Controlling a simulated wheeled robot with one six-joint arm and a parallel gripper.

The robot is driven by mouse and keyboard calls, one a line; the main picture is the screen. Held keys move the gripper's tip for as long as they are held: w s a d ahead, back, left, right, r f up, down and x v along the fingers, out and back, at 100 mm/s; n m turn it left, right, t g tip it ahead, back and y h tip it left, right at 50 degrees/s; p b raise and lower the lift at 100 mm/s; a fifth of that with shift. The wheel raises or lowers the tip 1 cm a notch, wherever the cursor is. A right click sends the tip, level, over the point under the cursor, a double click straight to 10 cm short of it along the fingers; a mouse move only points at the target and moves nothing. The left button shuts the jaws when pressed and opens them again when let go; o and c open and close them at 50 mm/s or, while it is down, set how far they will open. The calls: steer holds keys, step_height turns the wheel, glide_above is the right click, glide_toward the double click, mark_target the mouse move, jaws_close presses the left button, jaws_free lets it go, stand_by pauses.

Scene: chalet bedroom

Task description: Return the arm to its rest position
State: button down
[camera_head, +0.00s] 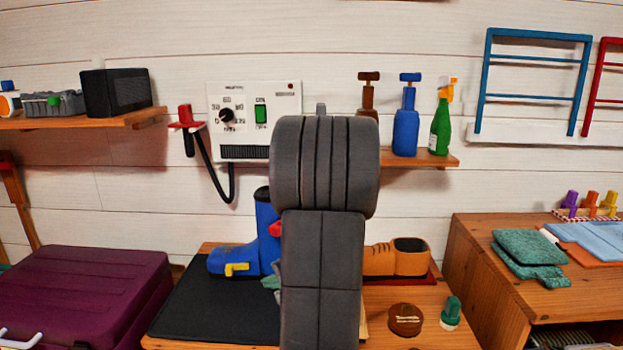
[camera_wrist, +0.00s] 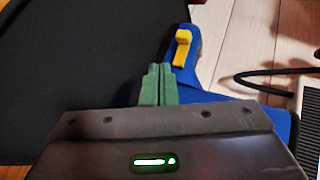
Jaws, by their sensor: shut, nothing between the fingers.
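My arm (camera_head: 322,250) stands upright in the middle of the head view and hides part of the bench behind it. My gripper (camera_wrist: 159,72) shows in the wrist view as two green fingers pressed together, with nothing between them. The fingers point toward a blue boot (camera_wrist: 222,88) with a yellow buckle (camera_wrist: 182,48); I cannot tell whether they touch it.
The black mat (camera_head: 215,310) is otherwise bare. A brown shoe (camera_head: 398,258), round tin (camera_head: 405,318) and green-capped item (camera_head: 451,312) stand right of my arm. A purple case (camera_head: 80,290) is left, a wooden cabinet (camera_head: 490,280) right. Wall shelves hold bottles (camera_head: 405,130) and a black box (camera_head: 115,92).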

steer(key=shift+v, duration=1.7)
